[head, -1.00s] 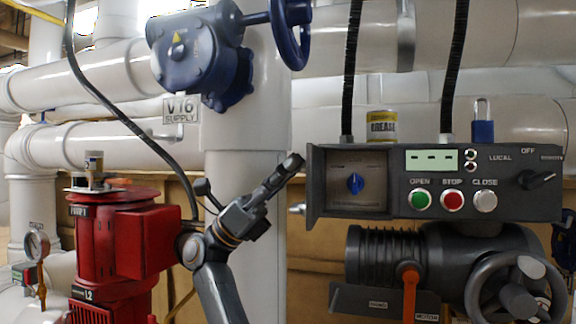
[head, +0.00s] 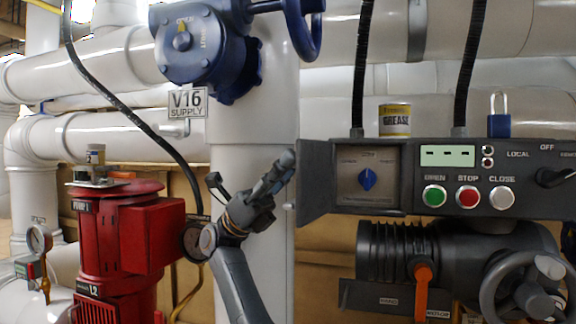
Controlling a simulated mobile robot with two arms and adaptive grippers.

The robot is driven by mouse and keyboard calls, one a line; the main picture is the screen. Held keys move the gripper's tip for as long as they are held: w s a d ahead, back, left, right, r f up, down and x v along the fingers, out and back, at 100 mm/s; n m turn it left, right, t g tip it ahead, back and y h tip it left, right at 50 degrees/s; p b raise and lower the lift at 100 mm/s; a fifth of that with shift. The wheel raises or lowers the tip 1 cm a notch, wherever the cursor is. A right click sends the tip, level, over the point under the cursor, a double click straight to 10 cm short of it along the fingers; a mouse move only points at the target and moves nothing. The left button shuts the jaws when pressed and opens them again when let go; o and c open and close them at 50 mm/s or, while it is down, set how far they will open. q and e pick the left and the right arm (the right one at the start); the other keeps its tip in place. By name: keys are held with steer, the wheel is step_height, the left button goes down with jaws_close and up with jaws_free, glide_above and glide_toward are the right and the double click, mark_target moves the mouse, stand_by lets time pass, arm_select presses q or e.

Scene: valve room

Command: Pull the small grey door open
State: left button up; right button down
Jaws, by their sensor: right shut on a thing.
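The small grey door (head: 316,182) hangs at the left end of the dark grey control box (head: 450,155). It stands swung open to the left, and the recess behind it shows a plate with a blue knob (head: 367,180). My right gripper (head: 285,170) is at the door's free left edge and is shut on it. The exact contact at the fingertips is small and partly hidden. A small light handle end (head: 290,207) shows just below the fingers. My left gripper is not in view.
A red pump (head: 125,240) stands left of my right arm. A white vertical pipe (head: 255,130) is behind the gripper, with a blue valve gearbox (head: 205,45) above. A grease can (head: 395,119) and blue padlock (head: 498,120) sit atop the box. A handwheel (head: 520,290) is below right.

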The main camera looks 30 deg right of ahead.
steer(key=c, duration=1.2)
jaws_free()
steer(key=shift+f, duration=0.1)
steer(key=shift+o, duration=0.2)
step_height(320, 180, up, 10)
